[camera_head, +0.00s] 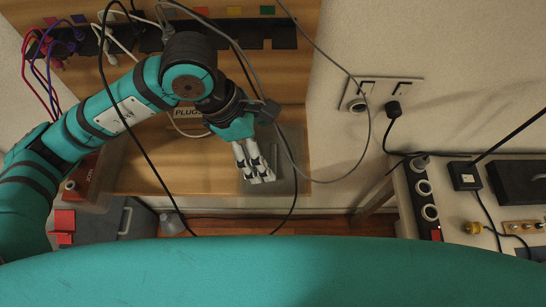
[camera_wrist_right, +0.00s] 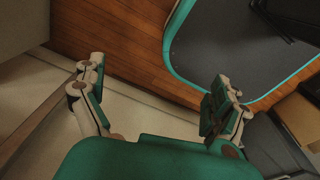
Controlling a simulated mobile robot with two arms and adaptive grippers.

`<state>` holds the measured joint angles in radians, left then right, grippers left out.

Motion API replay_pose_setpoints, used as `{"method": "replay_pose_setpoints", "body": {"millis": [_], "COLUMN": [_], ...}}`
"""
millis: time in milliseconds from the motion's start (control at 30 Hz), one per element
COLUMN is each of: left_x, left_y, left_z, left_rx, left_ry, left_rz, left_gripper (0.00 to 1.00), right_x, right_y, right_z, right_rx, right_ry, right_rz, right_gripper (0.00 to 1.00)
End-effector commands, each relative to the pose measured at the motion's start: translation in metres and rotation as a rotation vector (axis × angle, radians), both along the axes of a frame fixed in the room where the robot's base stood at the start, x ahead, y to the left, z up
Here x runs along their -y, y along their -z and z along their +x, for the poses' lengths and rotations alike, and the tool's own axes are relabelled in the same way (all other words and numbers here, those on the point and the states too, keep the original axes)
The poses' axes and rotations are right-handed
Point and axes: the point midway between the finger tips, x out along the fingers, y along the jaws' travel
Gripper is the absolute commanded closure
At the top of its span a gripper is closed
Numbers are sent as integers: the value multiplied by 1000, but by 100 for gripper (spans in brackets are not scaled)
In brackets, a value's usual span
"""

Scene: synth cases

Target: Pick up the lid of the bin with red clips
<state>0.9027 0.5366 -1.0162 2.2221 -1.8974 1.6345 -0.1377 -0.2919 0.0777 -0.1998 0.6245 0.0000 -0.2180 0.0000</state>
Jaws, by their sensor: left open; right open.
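A grey bin (camera_head: 100,226) stands low at the left in the head view, with red clips (camera_head: 63,222) on its left side and a pale handle on its front. My left arm and the picture's lower part hide some of it, and I cannot make out its lid clearly. My left gripper (camera_head: 262,180) is open, well to the right of this bin, over or beside a flat grey piece (camera_head: 287,160) at the bench's right end. I cannot tell whether they touch. My right gripper (camera_wrist_right: 158,92) is open and empty in the right wrist view.
A wooden bench (camera_head: 145,172) carries a "PLUGS" label, and several cables hang across it. A red box (camera_head: 84,183) is above the bin, and a small grey cone-like object (camera_head: 172,223) is right of it. A side table (camera_head: 410,205) with sockets stands at the right.

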Motion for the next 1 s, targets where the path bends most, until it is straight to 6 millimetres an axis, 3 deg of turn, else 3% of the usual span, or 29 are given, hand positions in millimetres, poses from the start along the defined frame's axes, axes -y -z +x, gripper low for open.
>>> {"method": "replay_pose_setpoints", "body": {"millis": [100,300,533,1000], "left_x": [10,17,17,17], "left_y": [12,33,35,35], "left_z": [-4,-2,-2,-2], "left_rx": [-8,-3,-1,-2], "left_ry": [1,0,0,0], "left_rz": [1,1,0,1], "left_gripper": [6,6,6,67], "right_x": [0,1,3,3], "right_y": [-20,-22,-21,-21], "right_z": [-1,-7,-12,-11], "right_rx": [-1,-11,-18,-17], "right_ry": [0,-1,-2,-2], "right_rz": [0,-2,-5,-5], "right_gripper": [1,1,1,1]}}
